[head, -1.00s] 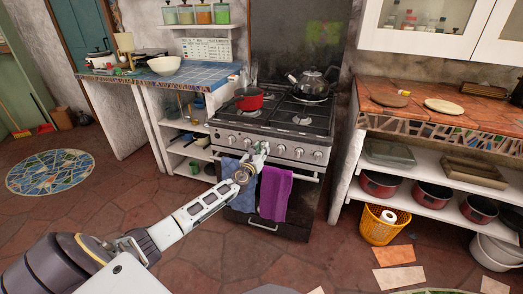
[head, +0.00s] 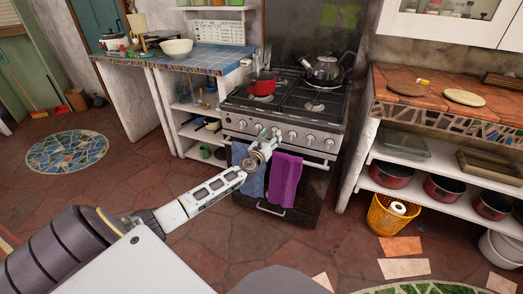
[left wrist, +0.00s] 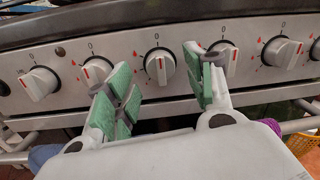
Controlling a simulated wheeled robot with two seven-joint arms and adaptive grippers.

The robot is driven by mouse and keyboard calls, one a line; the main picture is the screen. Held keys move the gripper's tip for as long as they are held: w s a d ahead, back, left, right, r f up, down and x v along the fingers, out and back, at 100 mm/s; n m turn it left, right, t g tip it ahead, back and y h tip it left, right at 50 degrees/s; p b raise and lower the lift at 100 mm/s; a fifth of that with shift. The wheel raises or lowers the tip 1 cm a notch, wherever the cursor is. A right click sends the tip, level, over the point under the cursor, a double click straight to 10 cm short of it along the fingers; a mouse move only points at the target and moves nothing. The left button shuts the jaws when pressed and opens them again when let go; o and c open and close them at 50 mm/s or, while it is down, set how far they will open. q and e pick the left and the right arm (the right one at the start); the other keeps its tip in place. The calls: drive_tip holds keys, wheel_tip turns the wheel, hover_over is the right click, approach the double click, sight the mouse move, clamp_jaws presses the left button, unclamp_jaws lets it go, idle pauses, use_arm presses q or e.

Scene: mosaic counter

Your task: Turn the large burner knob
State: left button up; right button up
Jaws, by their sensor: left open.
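The stove's front panel (head: 318,150) carries a row of several light grey knobs with red marks. In the left wrist view, one knob (left wrist: 160,65) shows in the gap between the fingertips of my left gripper (left wrist: 165,82). Another knob (left wrist: 222,60) is partly behind the right finger. The fingers have green pads, stand apart and hold nothing. I cannot tell whether they touch the panel. In the head view, my left gripper (head: 268,139) is at the panel, covering part of the knob row. I cannot tell which knob belongs to the large burner. My right gripper is not in view.
A blue towel (head: 251,180) and a purple towel (head: 284,178) hang below the knobs. Counters flank the stove. A yellow basket (head: 390,216) and loose tiles (head: 401,246) are on the floor at right.

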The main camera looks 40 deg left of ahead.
use_arm(q)
drive_tip(key=s+d, duration=0.1)
drive_tip(key=s, duration=0.9)
drive_tip(key=shift+d+f, duration=0.2)
drive_tip(key=shift+d, duration=0.15)
idle(0.7)
